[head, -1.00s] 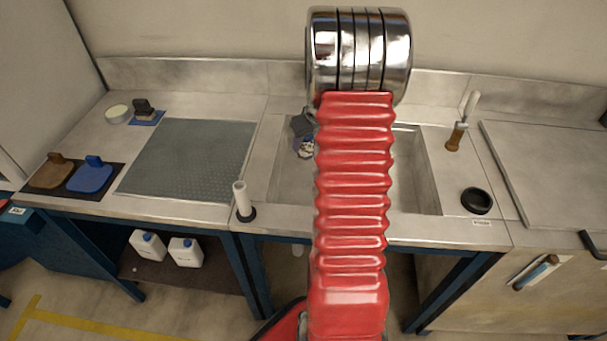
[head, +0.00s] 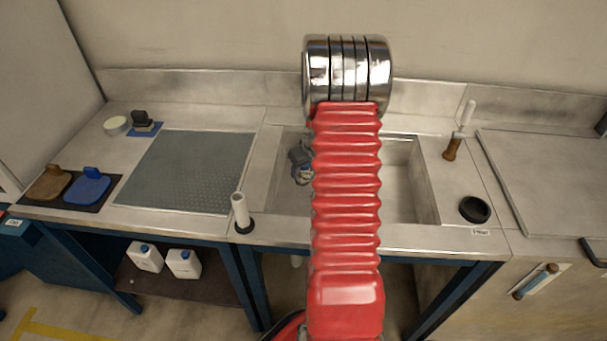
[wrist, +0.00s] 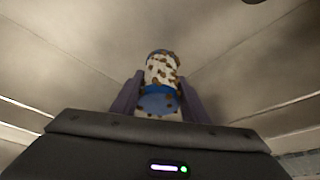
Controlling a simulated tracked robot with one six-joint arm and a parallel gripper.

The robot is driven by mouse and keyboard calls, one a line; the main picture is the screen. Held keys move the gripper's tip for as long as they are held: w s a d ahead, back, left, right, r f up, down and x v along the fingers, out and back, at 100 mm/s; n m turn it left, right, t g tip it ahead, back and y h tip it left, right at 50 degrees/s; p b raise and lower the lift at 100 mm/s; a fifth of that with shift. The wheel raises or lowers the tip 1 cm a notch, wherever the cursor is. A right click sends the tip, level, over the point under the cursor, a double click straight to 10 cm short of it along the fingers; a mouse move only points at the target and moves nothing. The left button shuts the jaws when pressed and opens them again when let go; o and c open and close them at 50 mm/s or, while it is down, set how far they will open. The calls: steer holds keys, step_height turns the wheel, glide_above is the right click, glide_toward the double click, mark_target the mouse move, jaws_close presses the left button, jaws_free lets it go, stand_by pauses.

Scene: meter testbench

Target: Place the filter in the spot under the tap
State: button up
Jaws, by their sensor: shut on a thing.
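My gripper (wrist: 158,102) is shut on a whitish cylinder with brown specks and a blue band, which I take for the filter (wrist: 160,72). In the wrist view it stands up between the two dark fingers. In the head view my gripper (head: 298,160) shows only in part, left of my red arm, over the left part of the sink (head: 408,185). A bit of the speckled filter (head: 303,175) shows just below it. No tap is clearly visible. My arm hides the middle of the sink and the wall behind it.
A white upright tube on a black base (head: 240,212) stands left of the sink. Blue (head: 90,186) and brown (head: 48,184) pieces lie far left. The perforated grey panel (head: 190,170) is clear.

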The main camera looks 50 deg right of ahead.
steer(key=shift+f, duration=1.25)
steer(key=shift+f, duration=0.1)
steer(key=o, duration=1.2)
steer(key=shift+c, duration=0.2)
steer(key=v, duration=1.2)
steer(key=shift+a, duration=0.15)
